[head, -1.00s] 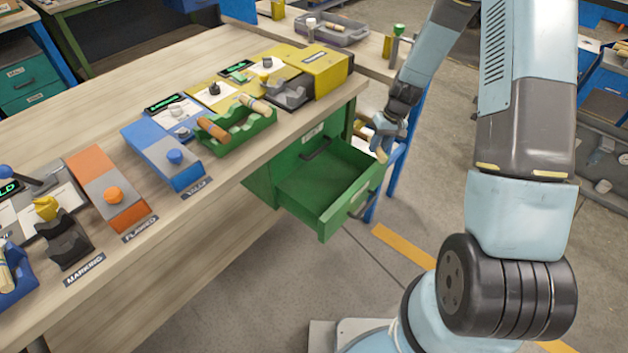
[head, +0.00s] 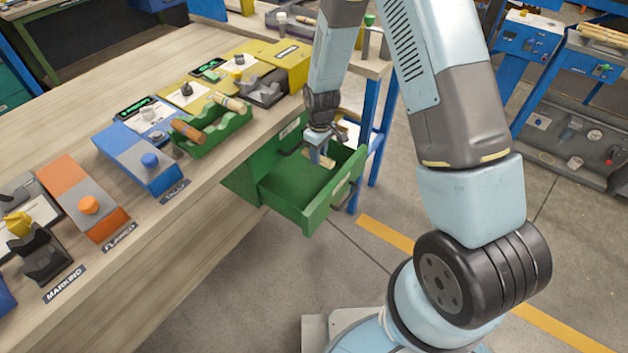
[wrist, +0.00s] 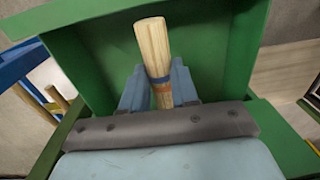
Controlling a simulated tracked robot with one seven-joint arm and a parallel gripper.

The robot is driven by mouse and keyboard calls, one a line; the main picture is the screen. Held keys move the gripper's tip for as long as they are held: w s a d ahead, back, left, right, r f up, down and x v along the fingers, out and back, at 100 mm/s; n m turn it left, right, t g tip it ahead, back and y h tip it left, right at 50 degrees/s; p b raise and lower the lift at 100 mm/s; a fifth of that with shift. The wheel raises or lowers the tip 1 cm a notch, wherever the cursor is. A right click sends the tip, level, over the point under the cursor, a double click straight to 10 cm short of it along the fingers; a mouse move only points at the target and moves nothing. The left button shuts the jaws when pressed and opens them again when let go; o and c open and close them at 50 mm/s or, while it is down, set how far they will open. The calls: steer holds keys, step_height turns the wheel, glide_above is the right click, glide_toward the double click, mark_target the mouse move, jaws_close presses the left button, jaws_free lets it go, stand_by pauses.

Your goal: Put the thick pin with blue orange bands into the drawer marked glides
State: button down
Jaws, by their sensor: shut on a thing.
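The thick pin (wrist: 154,50) is pale wood with a blue and an orange band, and my gripper (wrist: 160,90) is shut on it around the bands. In the head view the pin (head: 327,162) shows small below my gripper (head: 318,150). The open green drawer (head: 308,212) sticks out from under the bench; in the wrist view its green walls (wrist: 90,60) surround the pin. My gripper is over the drawer's opening. I cannot tell whether the pin touches the drawer floor. The drawer's label is not readable.
Blue (head: 150,165) and orange (head: 88,203) units stand nearby, with a yellow box (head: 280,62) at the back. A blue bench leg (head: 375,150) stands right of the drawer.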

mark_target(318, 188)
step_height(318, 188, down, 14)
steer(key=shift+r, duration=0.1)
stand_by(0.5)
steer(key=c, duration=0.8)
jaws_free()
steer(key=shift+c, duration=0.2)
steer(key=r, duration=1.2)
steer(key=shift+w+d, duration=0.2)
steer(key=shift+w, duration=0.1)
